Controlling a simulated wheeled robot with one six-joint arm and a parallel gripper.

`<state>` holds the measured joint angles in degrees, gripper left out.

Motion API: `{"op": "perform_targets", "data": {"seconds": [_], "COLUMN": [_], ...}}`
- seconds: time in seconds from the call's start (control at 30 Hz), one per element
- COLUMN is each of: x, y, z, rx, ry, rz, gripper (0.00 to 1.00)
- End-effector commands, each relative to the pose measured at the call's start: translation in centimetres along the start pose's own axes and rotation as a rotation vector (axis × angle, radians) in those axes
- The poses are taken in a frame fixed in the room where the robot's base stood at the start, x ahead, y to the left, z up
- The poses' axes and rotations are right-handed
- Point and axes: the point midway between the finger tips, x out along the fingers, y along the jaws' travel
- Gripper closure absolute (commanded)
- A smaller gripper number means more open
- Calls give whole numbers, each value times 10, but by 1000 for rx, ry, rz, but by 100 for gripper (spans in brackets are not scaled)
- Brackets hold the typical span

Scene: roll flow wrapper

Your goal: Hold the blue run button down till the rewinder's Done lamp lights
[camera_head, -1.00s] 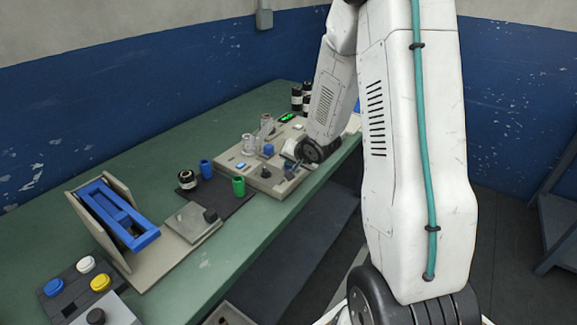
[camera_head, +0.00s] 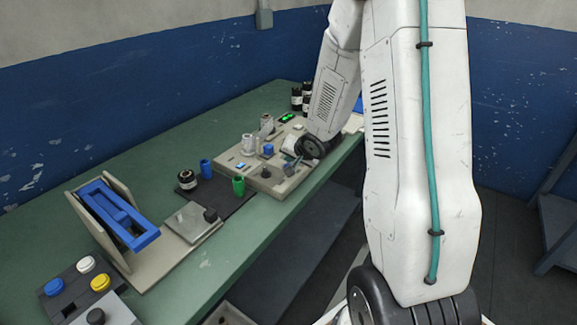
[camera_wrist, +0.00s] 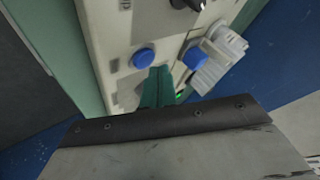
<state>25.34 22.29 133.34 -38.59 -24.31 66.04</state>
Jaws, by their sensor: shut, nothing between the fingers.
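The rewinder (camera_head: 300,180) is a beige bench unit with rollers and knobs on top. In the wrist view its panel (camera_wrist: 110,45) shows a round blue button (camera_wrist: 143,58) and, to the right, a second blue knob (camera_wrist: 194,58) beside a white part. I cannot read which one is the run button. My gripper (camera_wrist: 158,72), with teal fingers, is shut and empty, its tips close to the left blue button. I cannot tell whether they touch it. A green light (camera_head: 286,117) glows at the unit's back; whether it is the Done lamp cannot be read.
Left of the rewinder are a black mat (camera_head: 222,200) with blue and green cups, a blue-framed device (camera_head: 118,215), and a button box (camera_head: 75,290) with white, blue and yellow buttons. Dark rolls (camera_head: 302,98) stand behind. The green bench (camera_head: 170,150) has free room at the back left.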

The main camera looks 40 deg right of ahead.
Motion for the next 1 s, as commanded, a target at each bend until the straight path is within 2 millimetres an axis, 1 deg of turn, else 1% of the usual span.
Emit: {"op": "perform_targets", "data": {"seconds": [0.43, 0.8, 1.0], "x": [-5, -30, -37], "y": [-4, -23, -27], "z": [-4, -22, -27], "rx": [-1, -2, -1], "ry": [1, 2, 1], "rz": [-2, -3, 0], "gripper": [100, 100, 100]}}
